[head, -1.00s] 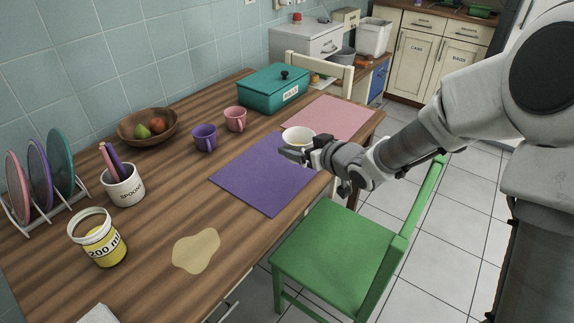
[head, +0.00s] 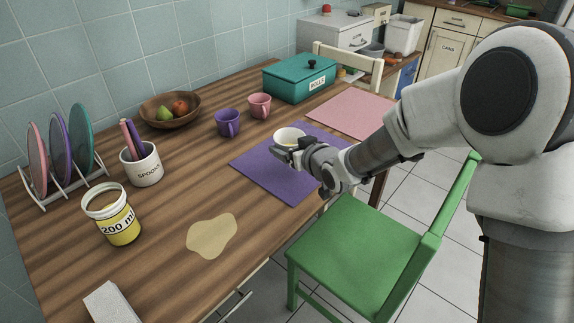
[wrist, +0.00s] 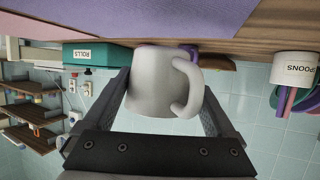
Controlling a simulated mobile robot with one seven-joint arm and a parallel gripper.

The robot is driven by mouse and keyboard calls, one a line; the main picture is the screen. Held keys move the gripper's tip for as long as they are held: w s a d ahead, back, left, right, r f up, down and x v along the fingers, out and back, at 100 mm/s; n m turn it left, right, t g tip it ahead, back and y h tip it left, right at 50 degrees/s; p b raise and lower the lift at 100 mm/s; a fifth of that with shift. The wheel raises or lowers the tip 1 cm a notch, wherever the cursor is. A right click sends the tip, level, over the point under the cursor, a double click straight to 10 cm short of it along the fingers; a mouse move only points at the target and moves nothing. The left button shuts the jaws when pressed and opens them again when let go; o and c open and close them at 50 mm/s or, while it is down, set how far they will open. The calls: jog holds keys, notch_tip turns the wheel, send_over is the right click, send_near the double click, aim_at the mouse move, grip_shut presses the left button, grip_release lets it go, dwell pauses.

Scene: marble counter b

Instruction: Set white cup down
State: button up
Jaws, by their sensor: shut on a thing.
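The white cup (head: 290,134) is upright in my gripper (head: 283,151), at the far left edge of the purple placemat (head: 272,178) in the head view. In the wrist view, which is upside down, the cup (wrist: 160,85) sits between the two fingers, its handle to the right. My gripper (wrist: 165,95) is shut on it. Something yellowish shows inside the cup. I cannot tell whether its base touches the mat or hangs just above it.
A purple mug (head: 228,122) and a pink mug (head: 259,105) stand beyond the mat. A teal rolls box (head: 300,80) is behind. A beige spill (head: 212,236), a yellow jar (head: 112,216) and a spoon holder (head: 141,165) are left. A green chair (head: 360,245) stands in front.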

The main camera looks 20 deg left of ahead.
aim_at(287, 172)
jog(key=shift+s+a+f, duration=0.15)
jog(key=shift+a+f, duration=0.15)
jog(key=shift+a, duration=0.25)
jog(key=shift+f+b, duration=0.8)
jog(key=shift+f, duration=1.15)
jog(key=shift+f, duration=0.1)
jog(key=shift+f, duration=0.15)
jog(key=o, duration=1.2)
jog(key=shift+o, duration=0.2)
jog(key=shift+r, duration=0.3)
jog(key=p+v, duration=0.2)
jog(key=v, duration=1)
jog(key=shift+p, duration=0.3)
